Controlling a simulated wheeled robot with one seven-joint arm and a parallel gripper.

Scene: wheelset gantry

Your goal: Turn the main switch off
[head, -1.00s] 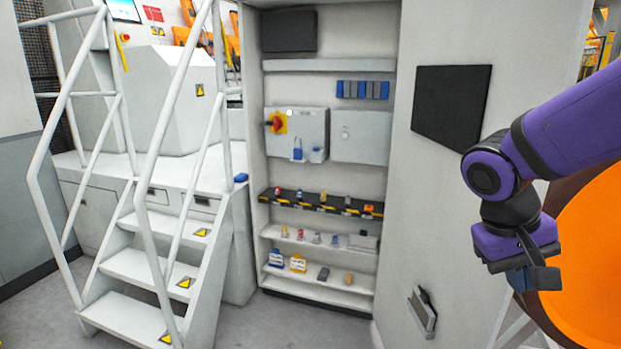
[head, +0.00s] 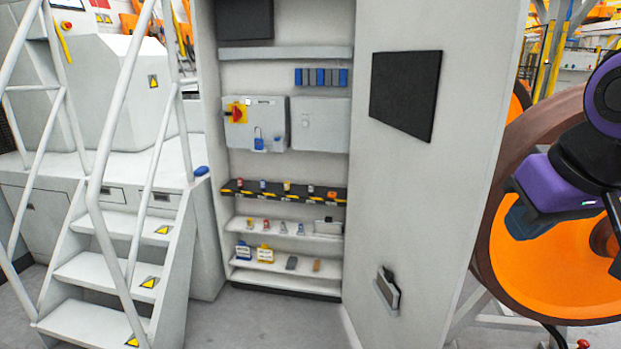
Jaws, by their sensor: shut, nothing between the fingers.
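The main switch (head: 237,113) is a red rotary handle on a yellow plate, on the left part of a grey box (head: 270,106) inside the open cabinet. Its handle looks tilted, but its exact position is too small to read. A blue padlock-like item (head: 258,140) hangs low on the same box. My gripper (head: 517,222) is at the right edge of the head view, in front of the orange wheel. It is shut and empty, far to the right of the switch and apart from it.
Cabinet shelves (head: 281,229) hold several small locks and tags. A white stair with railings (head: 100,270) stands left of the cabinet. The cabinet's side panel (head: 445,190) lies between my arm and the switch. A large orange wheel (head: 540,285) is at right. Floor before the cabinet is clear.

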